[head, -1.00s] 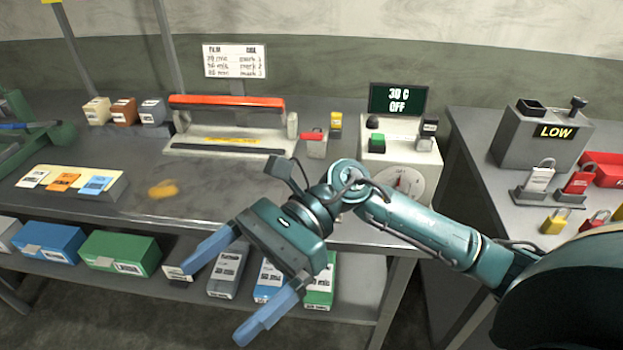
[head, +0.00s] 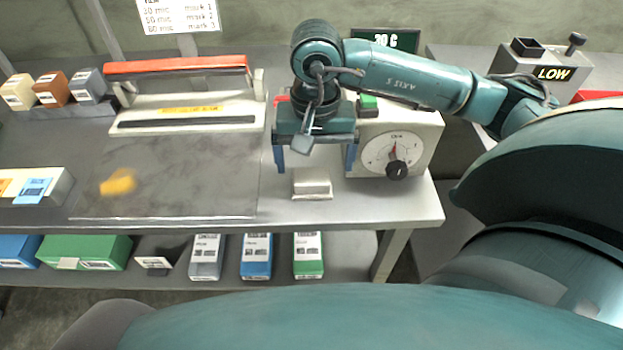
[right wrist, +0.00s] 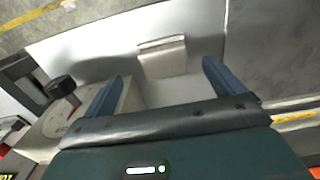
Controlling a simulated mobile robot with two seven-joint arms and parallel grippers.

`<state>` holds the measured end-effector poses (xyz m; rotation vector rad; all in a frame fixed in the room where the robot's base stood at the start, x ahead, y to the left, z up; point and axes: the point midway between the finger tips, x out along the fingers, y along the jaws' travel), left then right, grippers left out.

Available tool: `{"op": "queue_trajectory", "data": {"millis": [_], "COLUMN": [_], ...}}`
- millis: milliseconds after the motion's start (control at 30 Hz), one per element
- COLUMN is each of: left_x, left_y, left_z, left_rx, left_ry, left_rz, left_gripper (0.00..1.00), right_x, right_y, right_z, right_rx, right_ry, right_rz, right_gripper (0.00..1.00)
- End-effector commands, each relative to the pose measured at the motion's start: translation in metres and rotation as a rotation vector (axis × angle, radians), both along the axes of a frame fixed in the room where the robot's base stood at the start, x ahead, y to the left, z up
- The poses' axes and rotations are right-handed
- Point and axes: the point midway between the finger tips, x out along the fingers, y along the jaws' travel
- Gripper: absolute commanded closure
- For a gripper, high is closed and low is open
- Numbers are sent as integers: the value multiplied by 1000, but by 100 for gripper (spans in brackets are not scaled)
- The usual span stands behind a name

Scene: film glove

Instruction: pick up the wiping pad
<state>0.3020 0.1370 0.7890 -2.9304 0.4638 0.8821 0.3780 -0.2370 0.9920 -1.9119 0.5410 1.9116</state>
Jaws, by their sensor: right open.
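The wiping pad appears to be the small pale block (head: 312,186) lying on the bench near its front edge, left of the dial box. It also shows in the right wrist view (right wrist: 162,57), beyond and between the fingertips. My right gripper (head: 315,160) is open and empty, pointing down just behind the pad in the head view. Its blue fingers (right wrist: 162,76) stand on either side of the pad's line, apart from it. My left gripper is not in view.
The dial box (head: 400,145) stands close to the right of my gripper. A sealer with a red bar (head: 180,105) is at the left. An orange smear (head: 118,183) marks the dark mat (head: 200,190). Boxes (head: 85,250) fill the lower shelf. The bench around the pad is clear.

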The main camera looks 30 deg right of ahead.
Motion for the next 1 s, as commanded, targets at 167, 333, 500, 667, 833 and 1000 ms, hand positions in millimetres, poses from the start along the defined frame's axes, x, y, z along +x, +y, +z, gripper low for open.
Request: {"op": "queue_trajectory", "data": {"millis": [167, 333, 500, 667, 833, 1000], "left_x": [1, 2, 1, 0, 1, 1], "left_y": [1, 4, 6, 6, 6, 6], "left_z": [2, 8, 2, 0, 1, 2], "left_rx": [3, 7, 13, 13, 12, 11], "left_ry": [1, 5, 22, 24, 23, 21], "left_rz": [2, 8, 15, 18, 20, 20], "left_gripper": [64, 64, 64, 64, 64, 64], "right_x": [1, 8, 9, 10, 10, 10], "right_y": [0, 0, -1, -1, -1, -1], "right_z": [-11, -34, -55, -59, -59, -59], "right_rx": [1, 2, 2, 2, 2, 2], "right_ry": [2, 6, 2, -1, 0, 0], "right_rz": [-2, -1, -1, 0, 0, 0], "right_gripper": [6, 6, 6, 6, 11, 25]}}
